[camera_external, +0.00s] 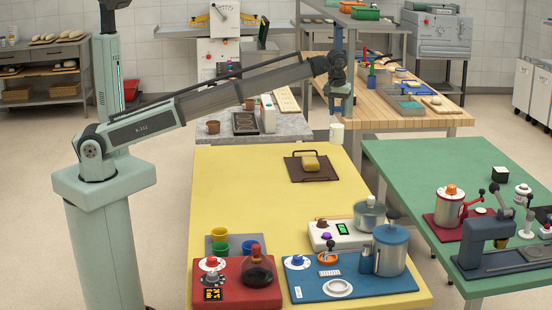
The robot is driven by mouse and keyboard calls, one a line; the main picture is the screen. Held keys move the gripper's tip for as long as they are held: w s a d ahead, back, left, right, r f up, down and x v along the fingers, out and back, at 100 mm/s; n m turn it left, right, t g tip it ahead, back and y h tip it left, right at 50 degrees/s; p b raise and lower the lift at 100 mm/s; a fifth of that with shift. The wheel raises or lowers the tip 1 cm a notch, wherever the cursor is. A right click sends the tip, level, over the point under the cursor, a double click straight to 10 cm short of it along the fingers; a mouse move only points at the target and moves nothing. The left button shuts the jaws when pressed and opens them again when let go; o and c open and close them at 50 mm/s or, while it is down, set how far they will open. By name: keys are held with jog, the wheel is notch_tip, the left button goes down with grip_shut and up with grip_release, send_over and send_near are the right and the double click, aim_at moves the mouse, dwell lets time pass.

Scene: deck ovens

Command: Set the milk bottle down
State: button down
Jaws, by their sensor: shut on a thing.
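My gripper (341,112) is at the end of my outstretched arm, high near the far right corner of the yellow table (230,180). It points down and is shut. A small white cylinder (336,133) shows upright just below the fingers; it appears to be the milk bottle in my grip, though the contact is too small to see clearly. I cannot tell how far its bottom is above the table behind it.
A brown tray (302,175) with a yellow block lies on the yellow table. Red (228,298) and blue (408,286) boards with vessels stand at its front. A grey counter (285,128), wooden bench (440,119) and green table (405,165) surround it. The yellow table's left middle is clear.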

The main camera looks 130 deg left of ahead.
jog(key=w+d+m, duration=0.2)
jog(key=w+d, duration=0.9)
jog(key=d, duration=0.5)
jog(key=w+d+r+m+t, duration=0.1)
jog(key=w+d+m, duration=0.15)
jog(key=d, duration=1.05)
jog(key=w+d+m, duration=0.2)
jog(key=w+d, duration=0.1)
jog(key=d, duration=1)
jog(key=s+d+f+m, duration=0.2)
jog(key=s+d+m, duration=0.3)
jog(key=s+m, duration=0.1)
notch_tip(320, 180, down, 10)
jog(key=shift+r+t+h, duration=0.15)
jog(key=shift+t+h, duration=0.15)
jog(key=shift+t, duration=0.1)
jog(key=c, duration=0.7)
grip_release()
